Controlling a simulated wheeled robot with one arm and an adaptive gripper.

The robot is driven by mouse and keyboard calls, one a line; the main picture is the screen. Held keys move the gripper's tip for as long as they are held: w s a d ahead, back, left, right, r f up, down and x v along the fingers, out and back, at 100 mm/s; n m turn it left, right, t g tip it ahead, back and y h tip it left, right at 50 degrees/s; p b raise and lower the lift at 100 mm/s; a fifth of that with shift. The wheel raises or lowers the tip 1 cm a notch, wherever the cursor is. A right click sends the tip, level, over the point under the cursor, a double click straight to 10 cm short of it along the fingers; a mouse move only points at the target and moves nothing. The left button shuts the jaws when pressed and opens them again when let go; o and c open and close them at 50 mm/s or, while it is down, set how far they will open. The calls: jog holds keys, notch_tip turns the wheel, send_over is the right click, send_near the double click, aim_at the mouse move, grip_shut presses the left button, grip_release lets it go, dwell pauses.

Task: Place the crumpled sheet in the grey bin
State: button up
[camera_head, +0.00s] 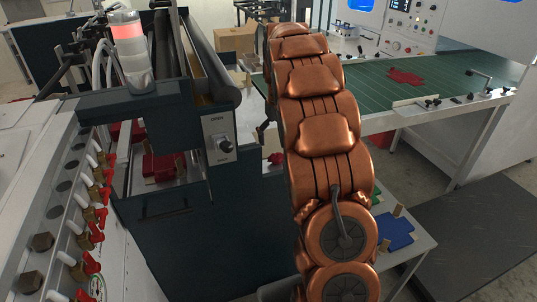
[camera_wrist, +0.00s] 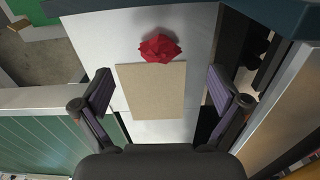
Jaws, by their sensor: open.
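The crumpled sheet is a red crumpled lump (camera_wrist: 160,48) at the top middle of the wrist view. It lies on a pale surface just beyond a flat tan board (camera_wrist: 152,88). My gripper (camera_wrist: 160,92) is open, with its two fingers apart on either side of the tan board and nothing between them. The red lump is ahead of the fingertips and apart from them. In the head view, a small red piece (camera_head: 275,158) shows just left of my copper arm and may be the same sheet. I cannot make out the grey bin in either view.
A dark machine (camera_head: 200,235) with rollers and a lamp stands left of my arm. A green-topped table (camera_head: 450,90) with a flat red piece (camera_head: 405,77) stands behind right. A low table with blue pieces (camera_head: 394,231) is right of my arm. Dark floor matting (camera_head: 485,235) lies clear at right.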

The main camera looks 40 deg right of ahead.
aim_at(277, 154)
jog(key=shift+w+d+f, duration=0.15)
jog(key=shift+d+f, duration=0.05)
jog(key=shift+f, duration=0.2)
jog(key=shift+w+a+f+p, duration=0.15)
jog(key=shift+f+p, duration=0.1)
jog(key=shift+f, duration=0.25)
jog(key=shift+s+a+f+p, duration=0.1)
jog(key=shift+f+p, duration=0.1)
jog(key=shift+f, duration=0.25)
jog(key=shift+w+d+f+p, duration=0.2)
jog(key=shift+f+p, duration=0.4)
jog(key=shift+f, duration=0.7)
jog(key=shift+w+d+f+p, duration=0.15)
jog(key=shift+f+p, duration=0.4)
jog(key=shift+f, duration=0.7)
jog(key=shift+a, duration=0.1)
jog(key=c, duration=0.9)
jog(key=shift+r, duration=0.1)
